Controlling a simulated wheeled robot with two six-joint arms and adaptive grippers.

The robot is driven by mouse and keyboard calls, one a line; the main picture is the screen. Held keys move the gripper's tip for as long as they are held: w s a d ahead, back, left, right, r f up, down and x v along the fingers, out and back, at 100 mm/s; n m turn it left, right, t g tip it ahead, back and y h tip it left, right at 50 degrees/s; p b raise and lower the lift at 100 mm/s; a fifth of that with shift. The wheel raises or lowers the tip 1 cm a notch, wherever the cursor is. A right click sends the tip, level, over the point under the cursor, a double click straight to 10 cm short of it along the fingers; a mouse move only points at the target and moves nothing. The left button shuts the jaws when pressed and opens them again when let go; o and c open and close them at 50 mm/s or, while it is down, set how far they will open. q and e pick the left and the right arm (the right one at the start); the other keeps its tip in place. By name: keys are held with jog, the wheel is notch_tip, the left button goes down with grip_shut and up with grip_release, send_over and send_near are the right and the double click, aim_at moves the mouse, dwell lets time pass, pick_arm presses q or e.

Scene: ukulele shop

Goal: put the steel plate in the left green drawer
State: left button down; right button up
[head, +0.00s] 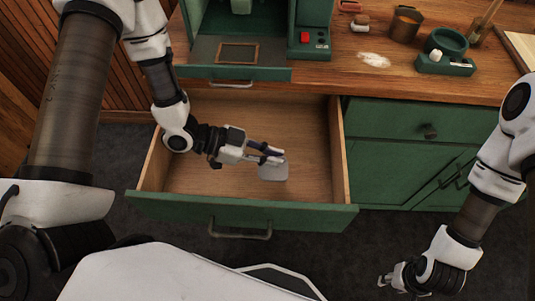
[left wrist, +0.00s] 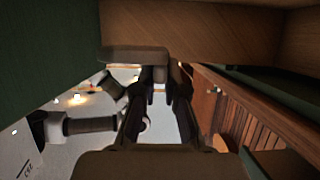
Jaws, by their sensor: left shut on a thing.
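The left green drawer (head: 300,217) is pulled open, with a bare wooden inside. The steel plate (head: 273,173) is a small grey rounded piece inside the drawer's outline, right of its middle. My left gripper (head: 270,155) is shut on the plate, which hangs from its fingertips; I cannot tell whether the plate touches the drawer bottom. In the left wrist view the plate (left wrist: 122,58) shows dark beyond the fingers (left wrist: 165,78). My right gripper (head: 388,281) is low at the right, over the floor and away from the drawer; its fingers are too small to judge.
A green machine (head: 310,40) with a tray stands on the wooden counter (head: 385,85) above the drawer. A brown cup (head: 405,24) and a green holder (head: 445,62) stand on the counter at the right. A closed green drawer (head: 385,118) and cabinet doors are beside the open drawer.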

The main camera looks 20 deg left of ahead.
pick_arm(q)
jog(key=f, duration=0.4)
jog(key=shift+w+a+f, duration=0.25)
jog(key=shift+f, duration=0.1)
jog(key=shift+d, duration=0.1)
